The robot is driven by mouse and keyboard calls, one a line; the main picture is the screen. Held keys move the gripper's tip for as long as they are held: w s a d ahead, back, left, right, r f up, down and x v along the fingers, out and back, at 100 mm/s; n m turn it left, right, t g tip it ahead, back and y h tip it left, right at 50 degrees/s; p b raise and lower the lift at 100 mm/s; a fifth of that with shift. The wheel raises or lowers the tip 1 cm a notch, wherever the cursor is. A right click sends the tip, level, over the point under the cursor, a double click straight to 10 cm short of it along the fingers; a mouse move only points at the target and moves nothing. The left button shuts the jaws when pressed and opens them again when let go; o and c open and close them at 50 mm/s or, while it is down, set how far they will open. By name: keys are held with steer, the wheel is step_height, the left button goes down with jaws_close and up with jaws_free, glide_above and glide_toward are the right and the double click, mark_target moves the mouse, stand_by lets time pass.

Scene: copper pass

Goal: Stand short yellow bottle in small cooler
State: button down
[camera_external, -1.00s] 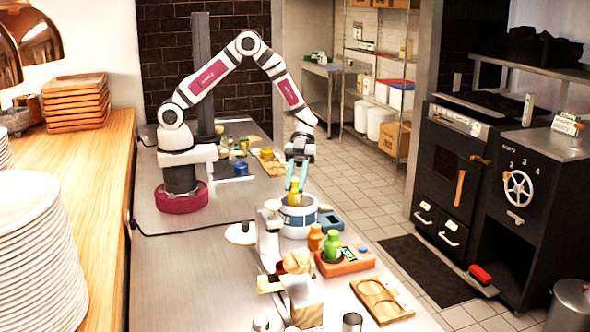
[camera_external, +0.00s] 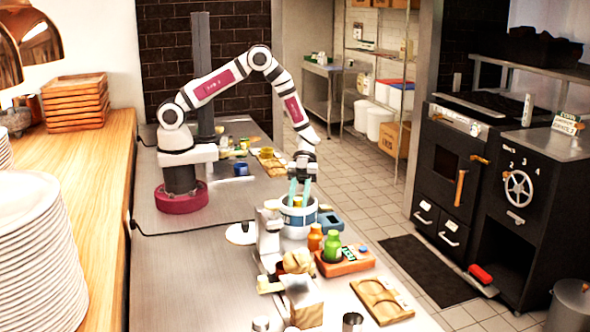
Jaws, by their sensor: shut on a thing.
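The short yellow bottle (camera_external: 297,201) is mostly hidden, with a bit of yellow showing between the teal fingers. My gripper (camera_external: 299,196) points down and is shut on the bottle. The small cooler (camera_external: 298,230) is a round white tub with a blue band, standing on the steel counter. The gripper's fingers and the bottle are lowered into the cooler's opening. The near rim hides their lower ends, so I cannot tell whether the bottle touches the cooler's floor.
A wooden tray (camera_external: 382,300) lies nearer. The counter's left part is clear.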

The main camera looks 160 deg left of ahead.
steer(key=c, duration=0.9)
jaws_free()
steer(key=shift+r, duration=0.1)
steer(key=r+v, duration=0.1)
steer(key=v, duration=1.1)
steer(key=w+d+r+g, duration=0.2)
steer(key=d+g, duration=0.1)
steer(key=d, duration=0.4)
steer(key=w+d+r+m+g+h, duration=0.1)
steer(key=d+r+g, duration=0.25)
steer(key=d, duration=0.45)
steer(key=w+d+r+g, duration=0.2)
steer(key=d+g, duration=0.2)
steer(key=d, duration=0.3)
steer(key=s+d+y, duration=0.3)
steer(key=s+d+r+y, duration=0.1)
steer(key=s+d+y, duration=0.1)
steer(key=s, duration=0.2)
steer(key=s+d+y, duration=0.3)
steer(key=shift+s+d+r+n+g+y, duration=0.2)
steer(key=shift+d+n+g+y, duration=0.1)
steer(key=shift+d+n, duration=0.1)
